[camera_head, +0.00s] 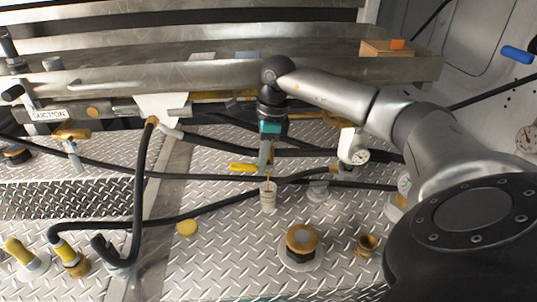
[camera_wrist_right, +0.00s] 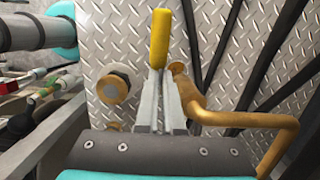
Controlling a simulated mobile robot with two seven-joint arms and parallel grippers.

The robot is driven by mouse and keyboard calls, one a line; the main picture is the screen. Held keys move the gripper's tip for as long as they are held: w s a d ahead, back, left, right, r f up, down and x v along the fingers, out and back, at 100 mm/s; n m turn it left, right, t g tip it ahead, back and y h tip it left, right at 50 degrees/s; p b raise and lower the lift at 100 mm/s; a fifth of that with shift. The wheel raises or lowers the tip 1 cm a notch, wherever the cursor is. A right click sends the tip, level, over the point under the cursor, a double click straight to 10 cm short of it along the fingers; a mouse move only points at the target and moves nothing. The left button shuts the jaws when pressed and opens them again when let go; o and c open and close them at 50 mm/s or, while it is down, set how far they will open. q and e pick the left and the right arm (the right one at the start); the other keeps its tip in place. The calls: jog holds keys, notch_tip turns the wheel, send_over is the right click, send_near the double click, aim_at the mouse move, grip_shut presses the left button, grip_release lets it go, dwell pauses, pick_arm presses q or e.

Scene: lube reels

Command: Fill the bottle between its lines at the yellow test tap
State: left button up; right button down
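The yellow tap handle (camera_head: 243,167) sticks out left of my right gripper (camera_head: 265,166) in the head view. In the right wrist view the gripper's two grey fingers (camera_wrist_right: 158,80) close around the near end of the yellow handle (camera_wrist_right: 160,38). A bent brass pipe (camera_wrist_right: 225,117) runs beside the fingers there. The pale bottle (camera_head: 268,198) stands upright on the plate just below the gripper. A thin amber line (camera_head: 269,180) shows above its mouth; I cannot tell whether it is spout or oil. The fill level and lines are too small to read. My left gripper's fingers are not in view.
Black hoses (camera_head: 140,190) cross the diamond-plate floor. A brown-capped round fitting (camera_head: 301,241) and a small brass cup (camera_head: 367,243) stand in front right of the bottle. A white gauge (camera_head: 358,156) is to the right. A yellow disc (camera_head: 187,228) lies left.

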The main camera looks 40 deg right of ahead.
jog(key=shift+w+a+r, duration=0.15)
jog(key=shift+a, duration=0.1)
jog(key=shift+w+a+g+h+p, duration=0.15)
jog(key=shift+g+h+p, duration=0.3)
jog(key=shift+p, duration=0.65)
jog(key=shift+f+g+h+p, duration=0.25)
jog(key=shift+f+h+p, duration=0.05)
jog(key=shift+h+p, duration=0.05)
jog(key=c, duration=1)
grip_release()
jog(key=shift+o, duration=0.2)
